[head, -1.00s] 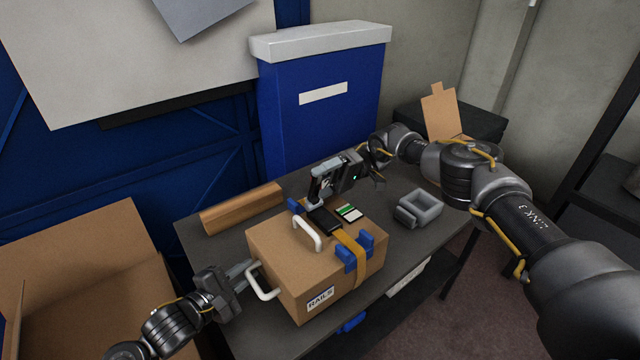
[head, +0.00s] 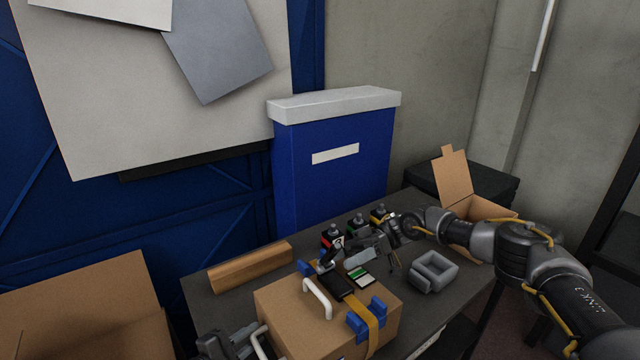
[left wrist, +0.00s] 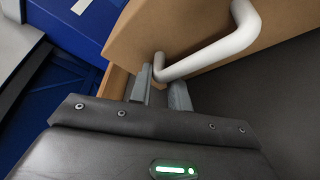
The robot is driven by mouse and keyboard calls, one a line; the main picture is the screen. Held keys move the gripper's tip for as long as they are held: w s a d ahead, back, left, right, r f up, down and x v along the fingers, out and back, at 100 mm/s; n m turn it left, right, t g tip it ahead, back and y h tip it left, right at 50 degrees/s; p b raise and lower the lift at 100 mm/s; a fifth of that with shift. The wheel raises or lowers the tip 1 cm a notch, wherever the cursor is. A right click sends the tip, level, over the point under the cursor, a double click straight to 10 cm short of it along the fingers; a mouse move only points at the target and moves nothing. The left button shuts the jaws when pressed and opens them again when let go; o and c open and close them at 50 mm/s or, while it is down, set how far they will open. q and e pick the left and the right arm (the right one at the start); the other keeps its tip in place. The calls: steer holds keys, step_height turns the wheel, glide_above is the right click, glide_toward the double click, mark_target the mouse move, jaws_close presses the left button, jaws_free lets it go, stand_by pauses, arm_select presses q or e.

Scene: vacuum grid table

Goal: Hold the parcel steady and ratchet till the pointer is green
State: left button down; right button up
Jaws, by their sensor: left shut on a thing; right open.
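The brown parcel (head: 280,309) sits on the grey table. An orange strap (head: 374,328) crosses it between blue corner pieces, with a black ratchet (head: 337,287) on top. A green-and-white gauge card (head: 361,277) lies beside the ratchet; its pointer is too small to read. My left gripper (head: 247,338) is shut on the parcel's white side handle (left wrist: 215,49), which passes between its fingers in the left wrist view (left wrist: 160,88). My right gripper (head: 354,254) is open, just behind and right of the ratchet; whether it touches the lever is unclear.
Small red (head: 334,238), green (head: 358,224) and yellow (head: 380,213) topped items stand behind my right gripper. A grey open holder (head: 434,271) is to the right. A brown bar (head: 250,267) lies left. A blue bin (head: 335,170) stands behind.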

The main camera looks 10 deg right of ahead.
mark_target(347, 284)
steer(key=n, duration=0.1)
steer(key=s+n, duration=0.1)
steer(key=f+n, duration=0.1)
steer(key=shift+s+d+f, duration=0.1)
steer(key=shift+s+d, duration=0.1)
steer(key=shift+d, duration=0.05)
steer(key=f+n, duration=0.1)
steer(key=n, duration=0.1)
steer(key=f+n, duration=0.1)
steer(key=n, duration=0.1)
steer(key=shift+s+d, duration=0.15)
steer(key=shift+s, duration=0.25)
steer(key=v, duration=1.2)
steer(key=w+a+r+m+t+h, duration=0.1)
steer(key=w+a+r+m+h, duration=0.1)
steer(key=w+a+r+m, duration=0.3)
steer(key=a+r+m+t+h, duration=0.1)
steer(key=a+r+t+h, duration=0.15)
steer(key=a, duration=0.45)
steer(key=w+a+r+m+h, duration=0.1)
steer(key=w+a+r+m, duration=0.2)
steer(key=a+r, duration=0.3)
steer(key=s+d+r+m+t+h, duration=0.2)
steer(key=s+r+m+t+h, duration=0.2)
steer(key=h, duration=0.7)
step_height(347, 284, up, 5)
steer(key=m, duration=0.2)
steer(key=shift+d+f+m, duration=0.15)
steer(key=shift+d+m, duration=0.1)
steer(key=shift+m, duration=0.15)
